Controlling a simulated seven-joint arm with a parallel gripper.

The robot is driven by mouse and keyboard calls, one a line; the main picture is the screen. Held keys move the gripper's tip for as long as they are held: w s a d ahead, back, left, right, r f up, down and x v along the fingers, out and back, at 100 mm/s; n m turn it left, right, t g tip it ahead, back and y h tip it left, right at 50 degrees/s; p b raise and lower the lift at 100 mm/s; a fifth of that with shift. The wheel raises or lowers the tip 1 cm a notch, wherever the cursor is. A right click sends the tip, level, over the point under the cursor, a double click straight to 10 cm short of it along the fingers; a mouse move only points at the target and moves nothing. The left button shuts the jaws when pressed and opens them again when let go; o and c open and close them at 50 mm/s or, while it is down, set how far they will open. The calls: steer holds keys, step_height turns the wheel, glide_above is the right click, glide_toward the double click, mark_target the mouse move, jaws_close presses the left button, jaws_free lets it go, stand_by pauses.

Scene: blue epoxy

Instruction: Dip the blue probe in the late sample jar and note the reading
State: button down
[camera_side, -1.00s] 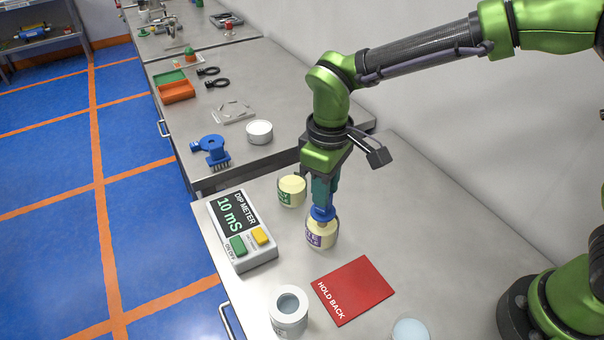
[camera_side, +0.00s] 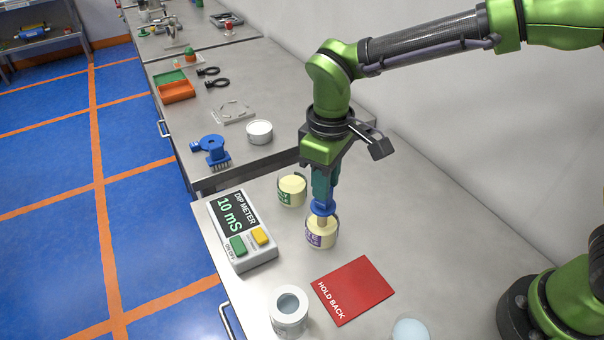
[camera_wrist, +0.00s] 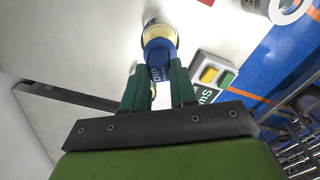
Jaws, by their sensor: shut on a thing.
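My gripper (camera_side: 324,192) is shut on the blue probe (camera_side: 322,208) and holds it upright over the late sample jar (camera_side: 321,236), which has a purple label. The probe's tan lower part shows above the pale contents; whether its tip is in them I cannot tell. In the wrist view the probe (camera_wrist: 160,58) is between my fingers, with the jar (camera_wrist: 158,30) beyond it. The dip meter (camera_side: 243,230) reads 10 mS. A second jar with a green label (camera_side: 291,191) stands behind and to the left.
A red HOLD BACK card (camera_side: 352,290) lies in front of the jar. A grey-white round holder (camera_side: 289,312) stands at the front, and a pale blue round thing (camera_side: 410,330) is partly cut off. The bench to the right is clear.

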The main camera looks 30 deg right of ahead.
step_height(320, 180, up, 10)
steer(key=shift+f, duration=0.2)
stand_by(0.7)
stand_by(1.0)
